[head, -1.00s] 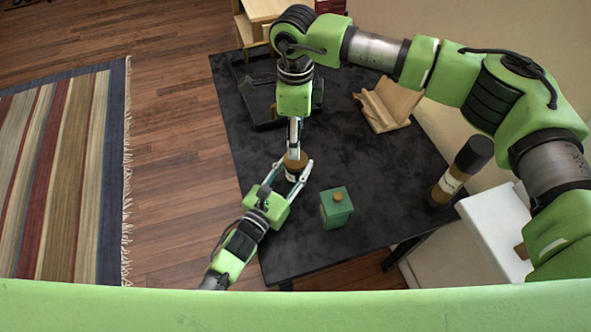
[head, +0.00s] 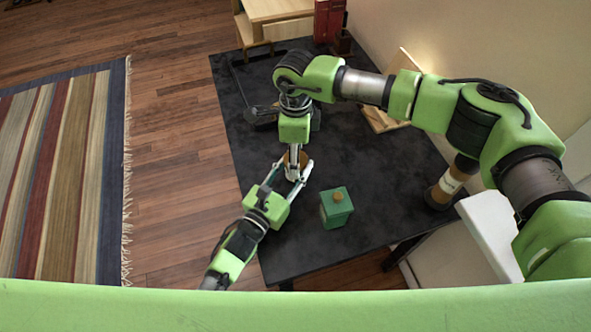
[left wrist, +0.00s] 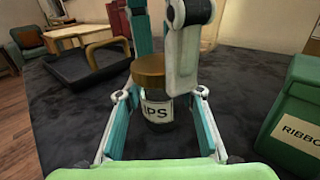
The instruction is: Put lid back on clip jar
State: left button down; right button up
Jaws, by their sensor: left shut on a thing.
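The clip jar (left wrist: 157,108) is small, with a cream label ending in "IPS". It stands upright between the fingers of my left gripper (head: 292,172), which is shut on it low down. The brown-gold lid (left wrist: 148,70) is at the jar's mouth, roughly level; I cannot tell if it is fully seated. My right gripper (left wrist: 167,65) comes down from above, one finger behind the lid and one at its right side. I cannot tell whether these fingers press on the lid. In the head view the right gripper hides much of the lid and jar.
A green ribbon box (head: 336,207) with a wooden knob stands right of the jar. A black tray (left wrist: 85,62) lies at the back left. A wooden stand (head: 385,118) and a dark-topped cylinder (head: 450,182) are at the right. The dark table (head: 385,170) is clear between them.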

jog(key=shift+c, duration=0.3)
jog(key=c, duration=1.1)
jog(key=o, duration=1.3)
jog(key=shift+r, duration=0.1)
notch_tip(320, 180, up, 12)
pick_arm(q)
jog(key=c, duration=1.3)
grip_release()
